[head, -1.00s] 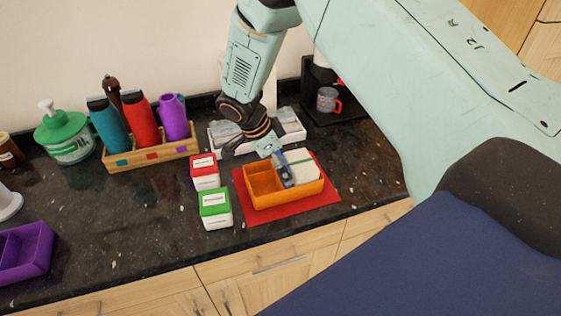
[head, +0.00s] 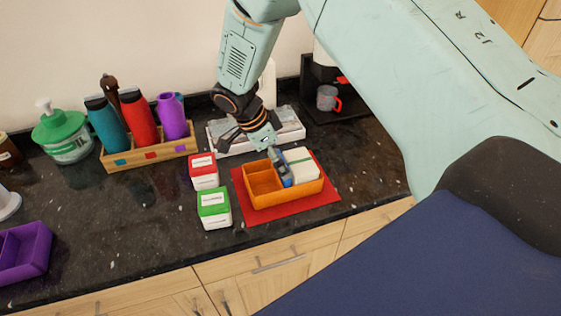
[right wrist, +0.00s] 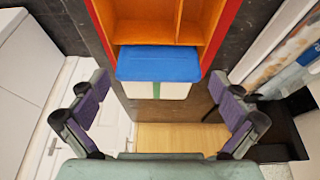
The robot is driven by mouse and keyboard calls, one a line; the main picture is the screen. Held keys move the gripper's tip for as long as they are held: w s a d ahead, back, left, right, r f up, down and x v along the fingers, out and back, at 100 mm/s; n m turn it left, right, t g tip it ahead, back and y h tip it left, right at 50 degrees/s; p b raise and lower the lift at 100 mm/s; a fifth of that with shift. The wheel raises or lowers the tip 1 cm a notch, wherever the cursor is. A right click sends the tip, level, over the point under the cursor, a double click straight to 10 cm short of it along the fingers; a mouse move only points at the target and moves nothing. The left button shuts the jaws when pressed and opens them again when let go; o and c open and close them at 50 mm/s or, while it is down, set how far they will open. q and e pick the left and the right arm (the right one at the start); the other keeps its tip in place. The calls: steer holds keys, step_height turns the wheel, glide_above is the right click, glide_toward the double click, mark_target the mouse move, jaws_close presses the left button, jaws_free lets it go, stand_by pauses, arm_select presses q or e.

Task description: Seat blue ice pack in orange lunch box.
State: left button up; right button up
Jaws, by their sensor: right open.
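The orange lunch box (head: 262,203) sits on a red mat (head: 327,203); its left compartments are empty. The blue ice pack (right wrist: 158,64) lies across the box beside a white block with a green band (right wrist: 160,90); in the head view only a small blue part (head: 287,182) shows by my fingers. The white block also shows in the box's right part (head: 302,168). How deep the pack sits is hard to tell. My right gripper (right wrist: 162,90) is open, its fingers apart on both sides of the white block and clear of it. My left gripper is out of view.
Red-lidded (head: 204,178) and green-lidded (head: 215,216) boxes stand left of the mat. A white tray (head: 292,137) lies behind. A wooden rack (head: 150,156) holds bottles. A coffee machine with a mug (head: 327,100) stands back right.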

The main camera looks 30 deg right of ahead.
steer(key=b+v, duration=0.1)
steer(key=v, duration=0.9)
steer(key=shift+a+r, duration=0.15)
steer(key=shift+a, duration=0.05)
steer(key=shift+s, duration=0.15)
